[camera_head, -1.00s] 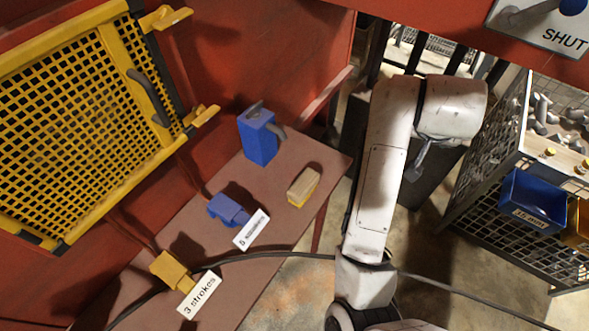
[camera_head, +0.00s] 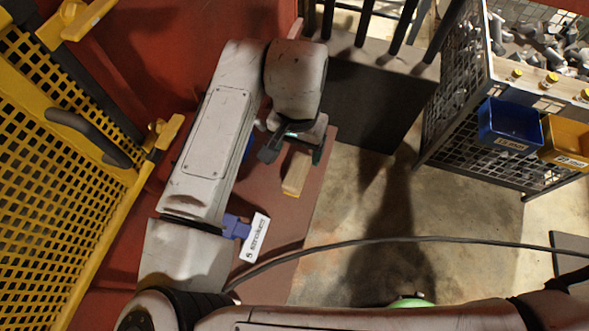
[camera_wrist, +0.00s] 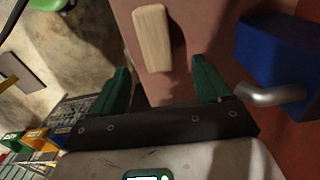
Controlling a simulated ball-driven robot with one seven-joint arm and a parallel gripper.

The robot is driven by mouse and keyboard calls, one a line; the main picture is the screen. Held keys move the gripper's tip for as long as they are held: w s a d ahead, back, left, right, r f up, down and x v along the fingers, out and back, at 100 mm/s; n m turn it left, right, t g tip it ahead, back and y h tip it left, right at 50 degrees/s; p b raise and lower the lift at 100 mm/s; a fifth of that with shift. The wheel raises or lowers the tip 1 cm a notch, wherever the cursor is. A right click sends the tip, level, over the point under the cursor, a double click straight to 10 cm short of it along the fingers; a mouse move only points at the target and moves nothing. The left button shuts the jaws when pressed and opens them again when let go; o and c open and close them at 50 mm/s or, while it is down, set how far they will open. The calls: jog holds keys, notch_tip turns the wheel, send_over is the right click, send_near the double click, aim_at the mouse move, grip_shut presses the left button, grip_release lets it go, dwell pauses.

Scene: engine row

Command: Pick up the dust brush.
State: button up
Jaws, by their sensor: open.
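The dust brush, a pale wooden block with a yellow lower edge (camera_head: 297,173), lies on the red-brown table (camera_head: 283,222). My gripper (camera_head: 293,149) is open and empty, just beyond the brush in the head view, with its fingers apart. In the wrist view the brush (camera_wrist: 152,38) lies ahead of the two green fingers, roughly in line with the gap between them (camera_wrist: 160,68). The fingers do not appear to touch it.
A blue block (camera_head: 235,227) with a "5 strokes" label (camera_head: 254,237) is nearer on the table. A black cable (camera_head: 400,240) crosses the front.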

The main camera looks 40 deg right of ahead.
aim_at(298, 166)
notch_tip(298, 166, down, 2)
jog(key=shift+f, duration=0.2)
jog(key=shift+s+f+p, duration=0.15)
jog(key=shift+f+p, duration=0.1)
jog(key=shift+f, duration=1.05)
jog(key=shift+s+f+p, duration=0.1)
jog(key=shift+f+p, duration=0.1)
jog(key=shift+f, duration=1.05)
jog(key=c, duration=1.1)
jog(key=shift+r, duration=0.1)
jog(key=shift+r, duration=0.55)
jog(key=s+r, duration=0.4)
jog(key=s+d+r+b, duration=0.1)
jog(key=s+r, duration=0.3)
jog(key=s, duration=0.1)
jog(key=s+r, duration=0.3)
jog(key=s, duration=0.2)
jog(key=shift+d+r+b, duration=0.15)
jog(key=shift+r+b, duration=0.2)
jog(key=shift+r, duration=0.05)
